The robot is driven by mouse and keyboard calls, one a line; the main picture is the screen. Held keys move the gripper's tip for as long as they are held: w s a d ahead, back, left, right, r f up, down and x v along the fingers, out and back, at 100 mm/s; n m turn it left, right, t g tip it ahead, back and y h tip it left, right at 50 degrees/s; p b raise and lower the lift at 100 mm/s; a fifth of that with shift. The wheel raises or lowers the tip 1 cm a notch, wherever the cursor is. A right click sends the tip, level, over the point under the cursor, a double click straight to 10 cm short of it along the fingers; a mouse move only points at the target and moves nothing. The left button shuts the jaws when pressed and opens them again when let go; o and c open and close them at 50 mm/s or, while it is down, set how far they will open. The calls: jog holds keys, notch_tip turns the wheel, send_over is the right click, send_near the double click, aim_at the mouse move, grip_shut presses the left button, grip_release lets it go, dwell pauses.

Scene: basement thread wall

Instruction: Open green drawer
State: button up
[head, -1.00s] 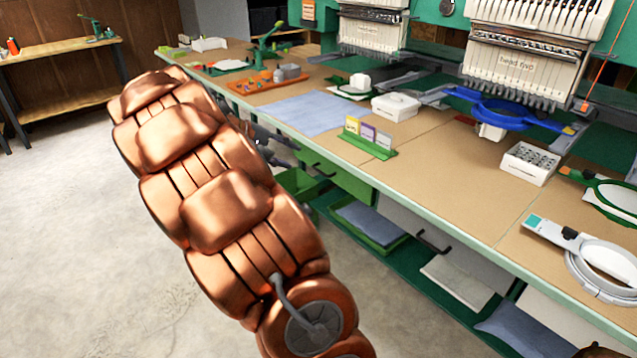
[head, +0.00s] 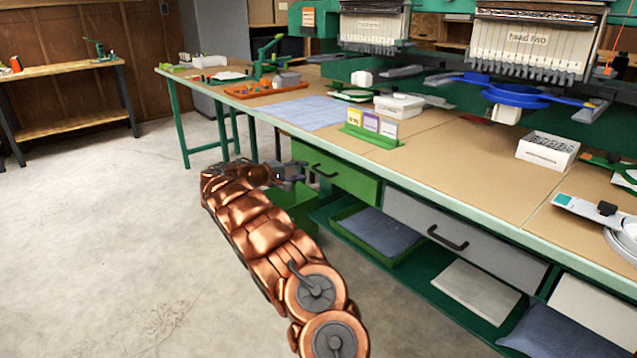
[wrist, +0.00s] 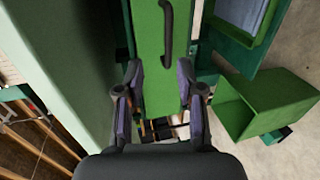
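The green drawer (head: 352,182) sits under the front edge of the long worktable, and its front looks flush there. Its dark bar handle (head: 322,171) is on the front. In the wrist view the green drawer front (wrist: 150,60) fills the upper middle, with the curved handle (wrist: 167,35) beyond my fingertips. My gripper (head: 300,170) is in front of the drawer's left part, close to the handle. In the wrist view my gripper (wrist: 160,72) has its two fingers well apart with nothing between them. The handle appears apart from the fingers.
A green open bin (head: 297,208) is below the drawer, beside my gripper; it also shows at right in the wrist view (wrist: 268,108). A grey drawer (head: 455,240) is to the right. The tabletop edge (head: 440,192) overhangs above. The floor at left is clear.

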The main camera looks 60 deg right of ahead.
aim_at(318, 172)
jog(key=shift+w+f+b+x, duration=0.1)
jog(key=shift+f+b+x, duration=0.15)
jog(key=shift+x, duration=1.25)
jog(key=shift+w+f+b+x, duration=0.1)
jog(key=shift+b+x, duration=0.2)
jog(key=shift+x, duration=1.2)
jog(key=shift+w+f+b+x, duration=0.15)
jog(key=shift+f+b+x, duration=0.1)
jog(key=shift+x, duration=1.2)
grip_shut()
